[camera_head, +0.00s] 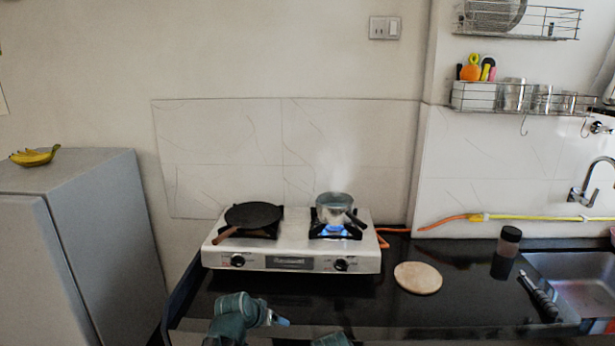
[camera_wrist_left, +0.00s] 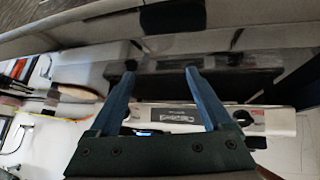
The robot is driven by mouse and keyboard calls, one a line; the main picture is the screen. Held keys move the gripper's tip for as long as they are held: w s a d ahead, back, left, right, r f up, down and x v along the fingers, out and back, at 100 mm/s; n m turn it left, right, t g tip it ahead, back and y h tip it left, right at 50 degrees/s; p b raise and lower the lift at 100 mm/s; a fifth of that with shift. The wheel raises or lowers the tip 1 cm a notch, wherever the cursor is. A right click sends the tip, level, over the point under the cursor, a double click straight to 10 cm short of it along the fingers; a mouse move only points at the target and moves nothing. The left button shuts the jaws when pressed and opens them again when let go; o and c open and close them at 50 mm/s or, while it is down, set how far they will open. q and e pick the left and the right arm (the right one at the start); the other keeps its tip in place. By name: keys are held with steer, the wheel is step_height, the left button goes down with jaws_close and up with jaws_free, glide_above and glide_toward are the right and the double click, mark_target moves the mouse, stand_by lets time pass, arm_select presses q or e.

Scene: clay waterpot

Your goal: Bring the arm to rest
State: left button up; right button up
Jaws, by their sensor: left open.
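My left gripper (camera_head: 279,320) is at the bottom of the head view, in front of the stove and low over the dark counter's near edge. Its blue fingers are spread apart with nothing between them in the left wrist view (camera_wrist_left: 160,72). The stove's front panel (camera_wrist_left: 178,114) shows beyond the fingers there. A teal part of me (camera_head: 331,340) just enters at the bottom edge; no fingers show on it.
The stove (camera_head: 291,263) bears a dark pan (camera_head: 254,214) and a steaming pot (camera_head: 334,203) over a blue flame. A round board (camera_head: 418,278), a jar (camera_head: 509,241) and a sink (camera_head: 585,282) are to the right. A grey fridge (camera_head: 90,230) stands left.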

arm_select(q)
steer(key=s+d+f+m+g+y+p, duration=0.1)
steer(key=s+d+g+y, duration=0.1)
steer(key=s, duration=1)
steer(key=s+d+g+y+p, duration=0.1)
steer(key=s+g, duration=0.4)
steer(key=s, duration=0.6)
steer(key=shift+s+d+f+m+y, duration=0.4)
steer(key=shift+d+y, duration=0.3)
steer(key=shift+d, duration=0.4)
steer(key=shift+w, duration=0.1)
